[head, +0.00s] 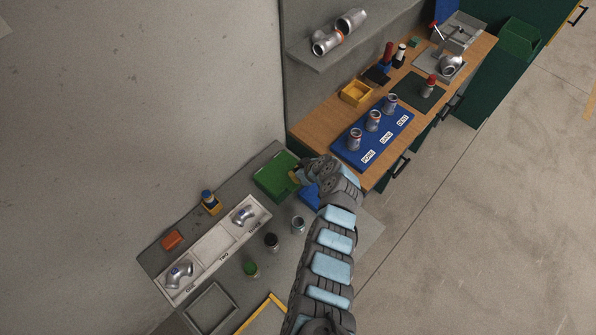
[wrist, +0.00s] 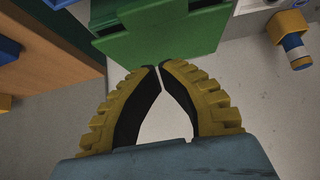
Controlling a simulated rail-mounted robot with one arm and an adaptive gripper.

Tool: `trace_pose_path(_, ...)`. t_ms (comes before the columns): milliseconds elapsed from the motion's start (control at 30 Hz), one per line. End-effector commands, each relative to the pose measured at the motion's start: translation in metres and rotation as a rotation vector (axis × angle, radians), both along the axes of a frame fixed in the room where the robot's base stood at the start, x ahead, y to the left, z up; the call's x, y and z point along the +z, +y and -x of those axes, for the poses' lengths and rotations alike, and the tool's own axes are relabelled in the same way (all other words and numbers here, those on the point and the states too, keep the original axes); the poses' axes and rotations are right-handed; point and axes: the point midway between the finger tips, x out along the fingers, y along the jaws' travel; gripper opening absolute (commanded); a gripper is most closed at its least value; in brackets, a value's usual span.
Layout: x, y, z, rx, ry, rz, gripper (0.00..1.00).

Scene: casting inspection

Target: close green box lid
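The green box (head: 274,178) sits at the back right end of the grey bench, near the wall. In the head view my gripper (head: 297,177) is at its right edge, and my arm partly covers that area. In the wrist view a green panel of the box (wrist: 160,35) fills the top middle, just beyond my fingertips. My gripper (wrist: 159,68) has its yellow-backed fingers with the tips together and nothing visible between them. I cannot tell whether the tips touch the green panel or how far the lid stands open.
A blue bin (head: 309,195) is right beside my gripper. The wooden bench (head: 318,131) with a blue labelled board (head: 346,150) stands to the right. A yellow holder with a blue-capped item (head: 210,203) and a white part tray (head: 212,252) are on the grey bench.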

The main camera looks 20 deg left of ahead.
Motion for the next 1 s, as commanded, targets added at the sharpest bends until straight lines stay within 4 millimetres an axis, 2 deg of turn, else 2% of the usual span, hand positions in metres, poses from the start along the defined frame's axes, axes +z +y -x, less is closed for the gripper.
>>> trace_pose_path(600, -0.036, -0.003, 0.003, 0.001, 0.003, 0.0, 0.0)
trace_pose_path(1000, -0.04, -0.005, 0.002, -0.001, 0.0, 0.0, 0.0)
